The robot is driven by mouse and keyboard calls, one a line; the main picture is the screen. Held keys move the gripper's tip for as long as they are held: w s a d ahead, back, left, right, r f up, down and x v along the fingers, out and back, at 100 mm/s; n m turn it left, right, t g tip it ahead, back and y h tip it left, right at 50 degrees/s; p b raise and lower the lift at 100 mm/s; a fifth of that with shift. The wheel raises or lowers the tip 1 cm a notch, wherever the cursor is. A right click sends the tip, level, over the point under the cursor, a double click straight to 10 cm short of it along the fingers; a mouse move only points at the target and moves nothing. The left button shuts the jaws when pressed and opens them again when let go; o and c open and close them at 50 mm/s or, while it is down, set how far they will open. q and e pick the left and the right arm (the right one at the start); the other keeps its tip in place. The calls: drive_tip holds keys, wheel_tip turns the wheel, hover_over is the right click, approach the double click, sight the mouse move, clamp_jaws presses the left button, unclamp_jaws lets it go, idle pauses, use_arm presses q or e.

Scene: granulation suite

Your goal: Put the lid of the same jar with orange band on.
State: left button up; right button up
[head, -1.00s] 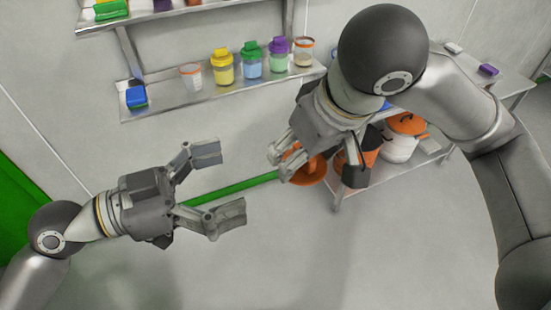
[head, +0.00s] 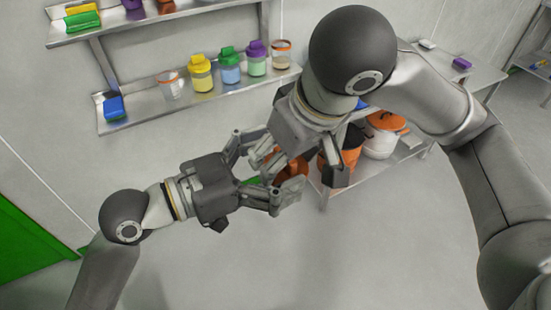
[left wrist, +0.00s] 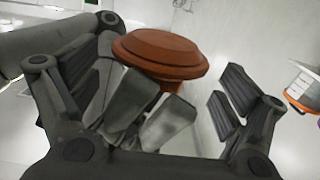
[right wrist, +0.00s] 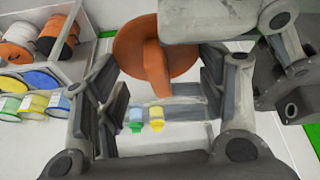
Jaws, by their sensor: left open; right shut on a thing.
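An orange round lid (head: 296,169) is held at my right gripper (head: 284,152), partly hidden by the fingers in the head view. The right wrist view shows its disc and raised grip (right wrist: 152,62). My left gripper (head: 268,166) is open, its fingers on either side of the lid area. In the left wrist view the lid (left wrist: 160,48) lies between its fingers, with pale grey finger pads just below it; contact is unclear. On the wall shelf, a clear jar with an orange band (head: 170,86) stands at left, apparently lidless. Another orange-rimmed jar (head: 281,56) holds beige contents.
The wall shelf (head: 135,122) also bears a blue item (head: 114,107) and yellow, blue-green and purple-lidded jars. A lower bench at right holds a white pot with an orange lid (head: 384,135) and an orange-black container (head: 338,158). The floor in front is clear.

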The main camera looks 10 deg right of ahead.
use_arm(q)
drive_tip(key=c, duration=1)
drive_tip(key=shift+c, duration=0.2)
use_arm(e)
drive_tip(key=o, duration=1)
use_arm(q)
drive_tip(key=shift+w, duration=0.1)
use_arm(e)
drive_tip(key=shift+o, duration=0.2)
drive_tip(key=shift+r, duration=0.1)
